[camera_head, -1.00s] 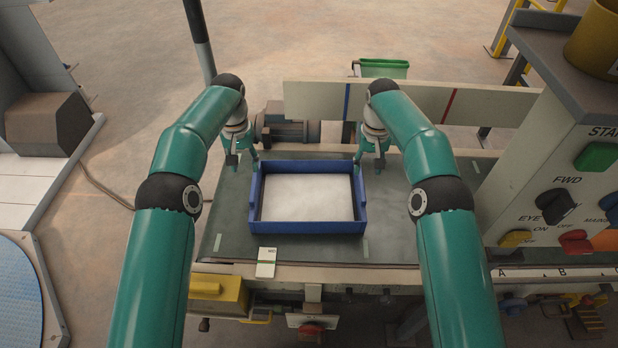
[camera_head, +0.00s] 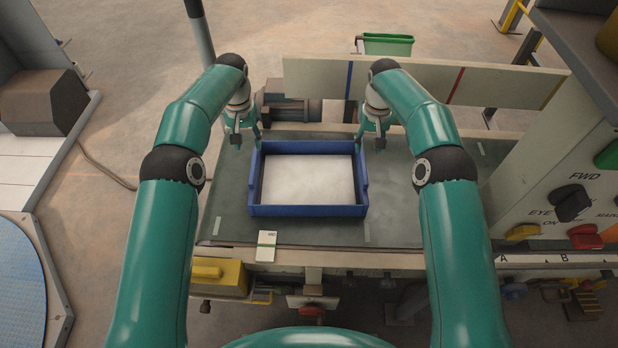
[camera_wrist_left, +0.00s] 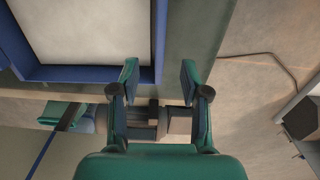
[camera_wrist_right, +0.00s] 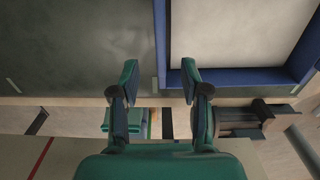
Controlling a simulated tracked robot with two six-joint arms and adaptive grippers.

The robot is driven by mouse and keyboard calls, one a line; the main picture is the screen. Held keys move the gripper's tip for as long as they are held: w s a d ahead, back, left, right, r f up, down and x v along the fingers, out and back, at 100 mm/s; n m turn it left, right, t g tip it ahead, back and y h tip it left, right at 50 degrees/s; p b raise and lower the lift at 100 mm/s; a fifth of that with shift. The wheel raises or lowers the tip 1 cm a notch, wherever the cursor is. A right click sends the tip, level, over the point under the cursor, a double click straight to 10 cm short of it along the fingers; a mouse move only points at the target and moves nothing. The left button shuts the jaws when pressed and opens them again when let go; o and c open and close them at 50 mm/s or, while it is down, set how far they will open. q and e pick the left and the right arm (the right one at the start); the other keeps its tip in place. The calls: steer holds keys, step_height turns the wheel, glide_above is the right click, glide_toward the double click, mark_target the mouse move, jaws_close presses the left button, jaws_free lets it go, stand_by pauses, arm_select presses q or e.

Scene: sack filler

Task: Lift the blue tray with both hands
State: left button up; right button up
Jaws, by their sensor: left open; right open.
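The blue tray (camera_head: 308,211) sits flat on the dark green table top and holds a white, level fill (camera_head: 308,180). My left gripper (camera_head: 247,139) is open at the tray's far left corner. In the left wrist view its fingertips (camera_wrist_left: 159,70) are on either side of the line of the tray's side wall (camera_wrist_left: 160,35). My right gripper (camera_head: 370,139) is open at the far right corner. In the right wrist view its fingertips (camera_wrist_right: 159,70) likewise flank the line of the side wall (camera_wrist_right: 160,35). Contact with the tray cannot be told.
A pale board (camera_head: 420,82) stands behind the table. A control panel with knobs (camera_head: 572,203) is at the right. The table top (camera_head: 410,225) is clear right of the tray.

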mark_target(361, 174)
arm_select(q)
step_height(361, 174, down, 14)
steer(key=shift+f, duration=0.2)
arm_select(e)
step_height(361, 174, down, 14)
steer(key=shift+f, duration=0.15)
arm_select(q)
jaws_close()
arm_select(e)
jaws_close()
arm_select(q)
steer(key=shift+r, duration=0.1)
